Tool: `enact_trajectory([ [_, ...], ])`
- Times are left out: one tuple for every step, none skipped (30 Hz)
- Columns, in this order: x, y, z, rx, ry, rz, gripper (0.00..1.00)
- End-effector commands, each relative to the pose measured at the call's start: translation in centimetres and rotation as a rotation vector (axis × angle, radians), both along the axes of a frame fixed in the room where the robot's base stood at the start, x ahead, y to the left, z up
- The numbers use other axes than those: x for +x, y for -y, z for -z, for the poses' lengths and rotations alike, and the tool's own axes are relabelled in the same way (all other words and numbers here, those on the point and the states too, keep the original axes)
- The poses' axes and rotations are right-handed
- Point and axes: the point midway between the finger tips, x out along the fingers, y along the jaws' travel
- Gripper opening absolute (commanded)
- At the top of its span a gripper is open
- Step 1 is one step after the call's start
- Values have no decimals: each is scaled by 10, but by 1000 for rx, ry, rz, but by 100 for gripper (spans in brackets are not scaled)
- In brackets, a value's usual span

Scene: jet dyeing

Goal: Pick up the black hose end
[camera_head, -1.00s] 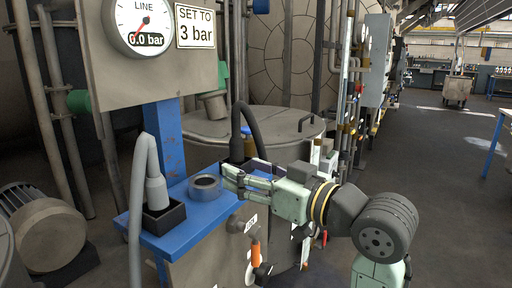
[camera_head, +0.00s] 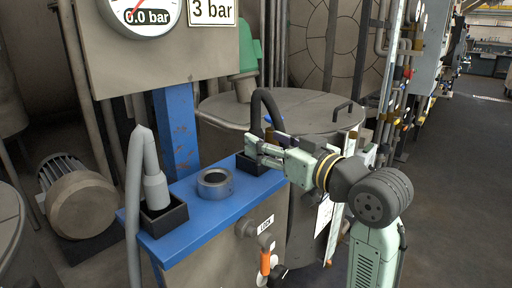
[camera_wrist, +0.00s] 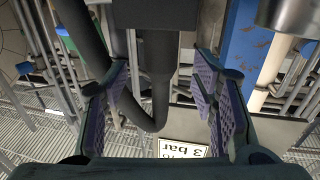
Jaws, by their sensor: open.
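The black hose (camera_head: 268,98) arches up and over behind my gripper in the head view, above a black square holder at the far end of a blue shelf. Its lower end is partly hidden by my gripper (camera_head: 255,152). In the wrist view the black hose end (camera_wrist: 160,55) hangs between the two open fingers of my gripper (camera_wrist: 163,95), with a visible gap on each side. The hose bends below it and runs back up at the left.
The blue shelf (camera_head: 188,207) carries a grey ring (camera_head: 215,183) and a grey hose end (camera_head: 155,188) in a near black holder (camera_head: 163,219). A lidded tank (camera_head: 300,108) stands behind. A gauge (camera_head: 140,10) reads 0.0 bar. Open floor lies at the right.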

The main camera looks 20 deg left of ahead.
Motion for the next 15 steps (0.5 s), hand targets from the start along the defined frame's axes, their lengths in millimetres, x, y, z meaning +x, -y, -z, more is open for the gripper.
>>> enact_trajectory([
  [3,-8,-3,-2,-3,-5,53],
  [6,-12,-4,-1,-4,-4,53],
  [8,-18,-5,-1,-3,-4,53],
  [10,-22,-5,-1,-2,-4,53],
  [13,-26,-4,-1,-2,-4,53],
  [16,-30,-3,-1,-2,-4,53],
  [18,-32,-3,-1,-2,-3,53],
  [19,-34,-3,0,-1,-1,53],
  [20,-36,-3,-1,-1,-1,53],
  [21,-37,-2,-1,-1,-1,53],
  [21,-38,-2,-1,-1,-1,53],
  [21,-38,-2,-1,-1,-1,53],
  [21,-38,-2,-1,0,-1,53],
  [21,-38,-2,-1,0,-1,53],
  [21,-38,-2,-1,0,-1,53],
])
